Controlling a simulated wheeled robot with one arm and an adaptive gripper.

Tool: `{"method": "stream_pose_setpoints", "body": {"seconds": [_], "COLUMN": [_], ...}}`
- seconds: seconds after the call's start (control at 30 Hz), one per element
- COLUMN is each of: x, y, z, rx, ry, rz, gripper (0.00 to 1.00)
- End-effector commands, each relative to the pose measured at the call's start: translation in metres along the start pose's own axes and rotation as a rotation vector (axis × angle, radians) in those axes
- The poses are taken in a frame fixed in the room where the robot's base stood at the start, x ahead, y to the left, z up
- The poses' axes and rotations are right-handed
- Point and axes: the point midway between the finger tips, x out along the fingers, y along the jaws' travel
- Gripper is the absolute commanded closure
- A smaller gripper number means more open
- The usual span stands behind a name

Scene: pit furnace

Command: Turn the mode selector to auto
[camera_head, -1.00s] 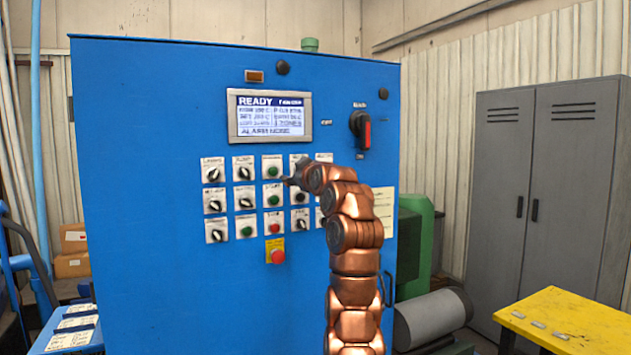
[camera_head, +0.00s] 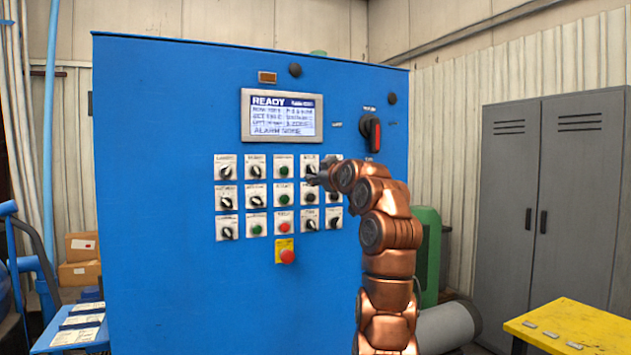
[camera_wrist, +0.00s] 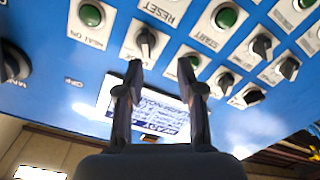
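The blue control cabinet (camera_head: 150,120) carries rows of selector knobs and buttons, with labels too small to read surely, so I cannot tell which is the mode selector. My gripper (camera_head: 318,178) is at the top row, in front of or beside its fourth control, a black selector knob (camera_head: 311,168). In the wrist view my gripper (camera_wrist: 160,75) shows two dark fingers apart with nothing held between them. Contact cannot be told. My arm hides part of the rightmost column.
A display (camera_head: 282,116) reading READY sits above the controls. A red-handled switch (camera_head: 371,133) is at the upper right, and a red emergency button (camera_head: 287,256) is below. A grey locker (camera_head: 552,190) and yellow table (camera_head: 570,335) stand right.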

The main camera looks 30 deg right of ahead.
Motion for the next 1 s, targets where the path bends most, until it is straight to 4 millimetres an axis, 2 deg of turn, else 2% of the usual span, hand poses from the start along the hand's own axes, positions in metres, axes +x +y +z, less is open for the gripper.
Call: {"method": "stream_pose_setpoints", "body": {"seconds": [0.4,1.0], "x": [-0.021,-0.022], "y": [-0.001,0.0], "z": [0.001,0.0], "rx": [0.001,0.0], "ry": [0.002,0.001], "rz": [0.001,0.001], "gripper": [0.62,0.62]}}
